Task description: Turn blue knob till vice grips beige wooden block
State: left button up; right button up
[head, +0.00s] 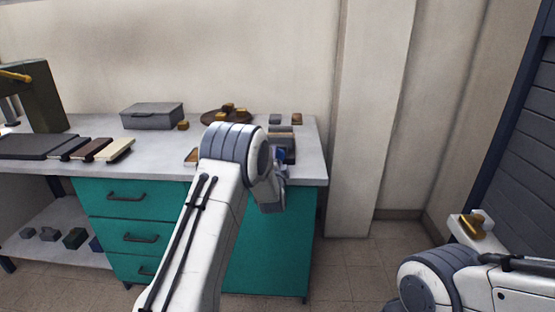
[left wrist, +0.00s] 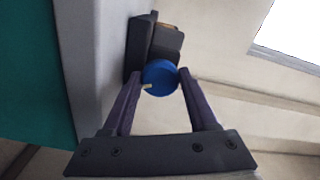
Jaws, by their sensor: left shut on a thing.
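The blue knob (left wrist: 160,78) is on the near side of a dark vice (left wrist: 137,45) at the bench's right end. My left gripper (left wrist: 161,74) is shut on the knob, one finger on each side. A small pale mark shows on the knob's left edge. In the head view, the vice (head: 287,150) and blue knob (head: 281,155) are partly hidden by my left arm. My right gripper cannot be made out.
The grey bench top (head: 230,135) holds a grey box (head: 152,115), a round brown tray (head: 226,117) with small blocks, and dark, brown and cream slabs (head: 117,149) at left. Teal drawers (head: 130,215) are below. A wall pillar (head: 365,120) stands right of the bench.

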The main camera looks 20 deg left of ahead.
pick_arm(q)
jog(key=shift+d+m, duration=0.1)
jog(key=shift+m, duration=0.5)
jog(key=o, duration=1.4)
jog(key=shift+c, duration=0.2)
jog(key=v, duration=1)
jog(key=shift+s, duration=0.2)
